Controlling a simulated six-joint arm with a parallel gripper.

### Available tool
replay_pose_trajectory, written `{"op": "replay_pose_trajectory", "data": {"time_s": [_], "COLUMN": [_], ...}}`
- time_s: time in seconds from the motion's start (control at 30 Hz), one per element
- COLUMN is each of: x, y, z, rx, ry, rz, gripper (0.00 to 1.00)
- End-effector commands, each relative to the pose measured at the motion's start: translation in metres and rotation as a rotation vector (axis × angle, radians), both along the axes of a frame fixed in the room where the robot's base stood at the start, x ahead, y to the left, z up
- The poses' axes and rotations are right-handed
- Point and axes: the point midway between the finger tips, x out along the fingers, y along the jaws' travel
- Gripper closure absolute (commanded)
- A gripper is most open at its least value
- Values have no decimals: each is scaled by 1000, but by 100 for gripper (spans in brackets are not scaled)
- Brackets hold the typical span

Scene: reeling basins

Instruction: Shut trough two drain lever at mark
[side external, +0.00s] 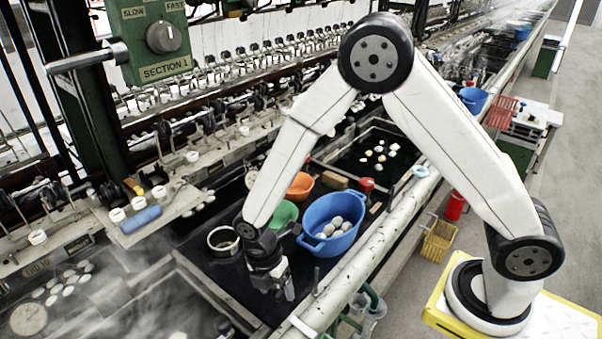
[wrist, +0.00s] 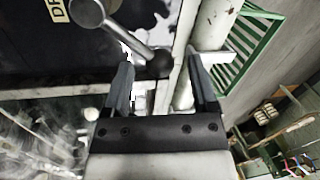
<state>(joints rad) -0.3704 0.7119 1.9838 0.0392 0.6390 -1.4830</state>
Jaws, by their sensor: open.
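The drain lever shows in the wrist view as a grey metal rod (wrist: 128,40) running from a round pivot at the upper left to a dark ball knob (wrist: 160,65). My gripper (wrist: 160,62) is open, with one finger on each side of the knob. I cannot tell whether either finger touches it. A cream label (wrist: 58,12) reading "DR" is cut off at the top edge. In the side view my gripper (side external: 284,290) points down near the trough's front rim and hides the lever. I cannot make out the mark for certain.
A blue tub (side external: 318,246) of pale cocoons stands just behind my gripper, with a green bowl (side external: 284,216), an orange bowl (side external: 300,186) and a metal pan (side external: 222,240) nearby. Steam drifts over the front-left basin. A pale pipe (side external: 352,268) runs along the front edge.

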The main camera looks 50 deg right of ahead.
Motion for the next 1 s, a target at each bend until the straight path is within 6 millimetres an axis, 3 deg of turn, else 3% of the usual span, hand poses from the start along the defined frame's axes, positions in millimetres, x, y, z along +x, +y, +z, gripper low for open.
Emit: {"op": "replay_pose_trajectory", "data": {"time_s": [0.53,1.0], "x": [12,13], "y": [3,3], "z": [60,69], "rx": [1,0], "ry": [-4,-1], "rz": [0,0], "gripper": [25,25]}}
